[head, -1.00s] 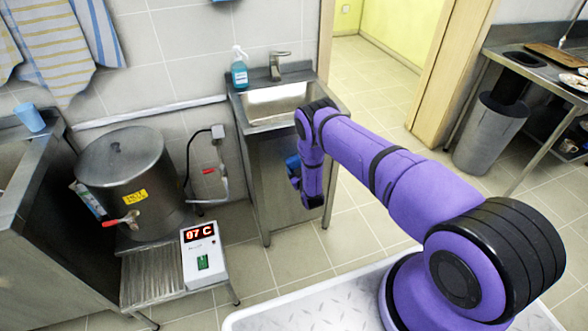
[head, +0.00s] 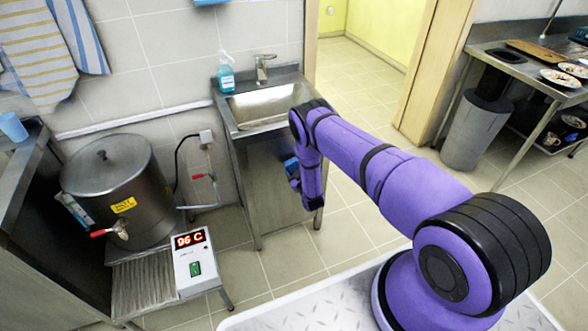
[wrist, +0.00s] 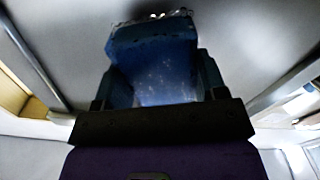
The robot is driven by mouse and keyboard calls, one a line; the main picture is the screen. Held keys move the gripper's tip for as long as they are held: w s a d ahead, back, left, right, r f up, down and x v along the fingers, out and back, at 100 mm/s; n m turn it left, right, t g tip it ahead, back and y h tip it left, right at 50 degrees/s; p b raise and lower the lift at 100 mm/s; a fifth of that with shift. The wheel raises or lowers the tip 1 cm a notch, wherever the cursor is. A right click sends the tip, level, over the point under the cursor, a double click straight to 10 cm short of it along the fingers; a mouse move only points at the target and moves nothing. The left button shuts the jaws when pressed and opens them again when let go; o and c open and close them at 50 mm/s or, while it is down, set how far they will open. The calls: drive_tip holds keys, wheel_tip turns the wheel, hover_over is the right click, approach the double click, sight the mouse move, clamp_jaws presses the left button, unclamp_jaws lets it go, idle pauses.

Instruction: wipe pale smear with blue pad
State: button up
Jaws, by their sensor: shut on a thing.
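My gripper (wrist: 157,82) is shut on a blue pad (wrist: 155,55), which fills the space between the dark fingers in the wrist view. Pale specks show on the pad's face. Bright, whitish flecks show along its far edge, and I cannot tell whether they are a smear. A smooth grey surface lies behind the pad; whether the pad touches it is unclear. In the head view only a bit of the blue pad (head: 290,167) shows, beside the steel sink cabinet (head: 250,190). My arm hides the rest. I cannot make out a pale smear in the head view.
The sink (head: 262,105) has a tap (head: 262,68) and a blue bottle (head: 226,75). A lidded steel pot (head: 112,190) with a red-handled tap stands left, beside a controller (head: 195,255) reading 96 C. A grey bin (head: 475,133) stands right. Floor between is clear.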

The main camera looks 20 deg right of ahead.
drive_tip(key=shift+s, duration=2.35)
drive_tip(key=shift+s, duration=0.1)
drive_tip(key=shift+s, duration=1.4)
